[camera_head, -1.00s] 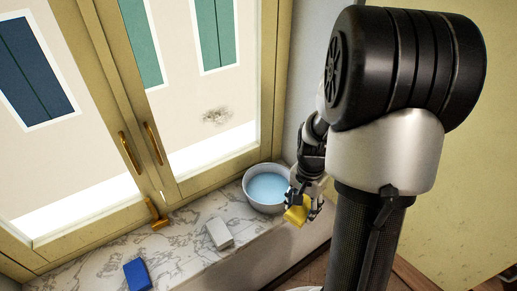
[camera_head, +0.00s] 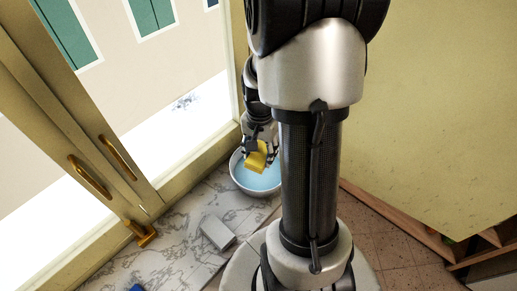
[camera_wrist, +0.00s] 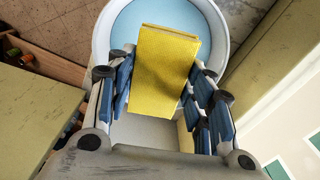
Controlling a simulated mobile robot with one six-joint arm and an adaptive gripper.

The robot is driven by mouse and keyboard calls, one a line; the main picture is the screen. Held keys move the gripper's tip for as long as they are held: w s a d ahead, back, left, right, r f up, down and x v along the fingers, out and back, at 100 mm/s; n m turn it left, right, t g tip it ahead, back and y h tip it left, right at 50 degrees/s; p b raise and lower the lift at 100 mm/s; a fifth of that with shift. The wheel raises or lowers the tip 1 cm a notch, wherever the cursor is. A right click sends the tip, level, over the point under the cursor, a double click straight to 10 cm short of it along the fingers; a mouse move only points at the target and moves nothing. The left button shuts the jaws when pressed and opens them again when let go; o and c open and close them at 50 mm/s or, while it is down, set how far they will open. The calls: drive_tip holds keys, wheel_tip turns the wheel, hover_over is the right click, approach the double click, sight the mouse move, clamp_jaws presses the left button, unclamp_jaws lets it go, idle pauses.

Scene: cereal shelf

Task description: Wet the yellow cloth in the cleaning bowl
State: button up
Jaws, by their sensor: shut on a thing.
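The yellow cloth (camera_wrist: 164,70) is a block-like piece held between the blue-padded fingers of my gripper (camera_wrist: 158,95) in the wrist view. In the head view the cloth (camera_head: 257,160) shows at the tip of my gripper (camera_head: 260,152). It overlaps the white cleaning bowl (camera_head: 236,178), which holds light blue water (camera_head: 262,181). The bowl rim (camera_wrist: 222,30) also shows beyond the cloth in the wrist view. The cloth appears above the water. I cannot tell whether its lower end touches it.
The bowl stands on a marble sill (camera_head: 180,233). A grey-white block (camera_head: 217,233) lies on the sill to its left, and part of a blue item (camera_head: 137,288) shows at the bottom edge. A window with brass handles (camera_head: 90,177) borders the sill. Wooden shelving (camera_head: 480,245) is at right.

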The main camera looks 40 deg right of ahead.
drive_tip(key=shift+w+f+b, duration=0.1)
drive_tip(key=shift+f+b, duration=3.4)
drive_tip(key=shift+f, duration=1.25)
drive_tip(key=shift+r, duration=0.15)
wheel_tip(320, 180, up, 11)
drive_tip(key=p, duration=0.9)
drive_tip(key=shift+r, duration=0.1)
